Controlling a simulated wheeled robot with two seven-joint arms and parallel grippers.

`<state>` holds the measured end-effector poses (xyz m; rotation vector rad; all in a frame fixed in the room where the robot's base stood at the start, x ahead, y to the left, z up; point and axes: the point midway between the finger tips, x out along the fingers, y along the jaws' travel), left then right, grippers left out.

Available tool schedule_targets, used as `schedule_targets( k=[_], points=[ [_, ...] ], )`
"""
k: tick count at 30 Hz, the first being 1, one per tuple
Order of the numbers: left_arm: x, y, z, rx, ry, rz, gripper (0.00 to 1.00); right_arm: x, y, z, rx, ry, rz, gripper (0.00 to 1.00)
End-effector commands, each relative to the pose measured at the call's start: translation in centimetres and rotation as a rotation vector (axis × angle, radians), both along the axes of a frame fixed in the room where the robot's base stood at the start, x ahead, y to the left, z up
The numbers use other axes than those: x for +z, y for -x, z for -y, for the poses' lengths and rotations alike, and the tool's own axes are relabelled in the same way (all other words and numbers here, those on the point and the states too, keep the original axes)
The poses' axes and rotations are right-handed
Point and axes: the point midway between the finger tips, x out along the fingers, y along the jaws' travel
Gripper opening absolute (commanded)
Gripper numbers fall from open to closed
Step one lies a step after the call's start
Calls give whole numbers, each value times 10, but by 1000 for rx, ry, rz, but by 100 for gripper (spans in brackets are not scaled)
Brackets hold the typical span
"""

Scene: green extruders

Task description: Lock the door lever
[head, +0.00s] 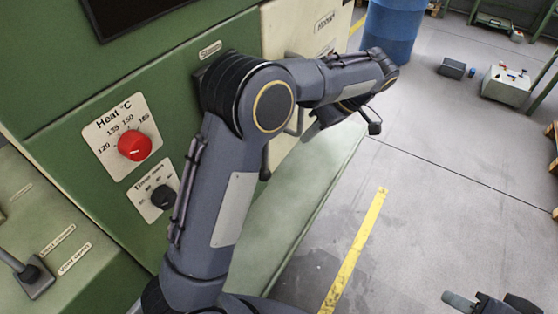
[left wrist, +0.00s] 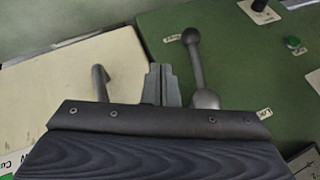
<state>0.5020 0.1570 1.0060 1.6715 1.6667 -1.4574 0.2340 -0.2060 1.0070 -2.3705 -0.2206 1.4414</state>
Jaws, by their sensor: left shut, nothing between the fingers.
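In the left wrist view, the door lever (left wrist: 195,65) is a grey rod with a ball end, on a round base on the green panel. My left gripper (left wrist: 161,84) is shut and empty. Its fingertips show just left of the lever base, apart from the rod in the picture; the depth gap is unclear. The cream door (left wrist: 50,95) with a grey bent handle (left wrist: 101,82) is left of the fingers. In the head view my left arm crosses the door (head: 300,28), and I cannot surely pick out the lever or left fingertips. My right gripper (head: 490,303) is at the bottom right edge, partly cut off.
The green machine front carries a red heat knob (head: 134,145) and a black timer knob (head: 163,196). A green ledge (head: 270,220) runs below the door. A blue barrel (head: 393,30) and a grey box (head: 506,85) stand beyond. Open floor lies right of the machine.

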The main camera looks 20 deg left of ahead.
Motion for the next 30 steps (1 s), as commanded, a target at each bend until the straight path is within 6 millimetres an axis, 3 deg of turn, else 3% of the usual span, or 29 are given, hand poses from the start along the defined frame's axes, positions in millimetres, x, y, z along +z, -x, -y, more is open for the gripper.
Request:
schedule_targets(
  k=[11,19,30],
  points=[
    [-66,20,-42,1,0,-4,0,4,0,0,0,0,0,36],
    [-72,49,-56,0,1,0,0,10,0,0,0,0,0,36],
    [-75,53,-57,0,1,0,0,10,0,0,0,0,0,36]
  ],
)
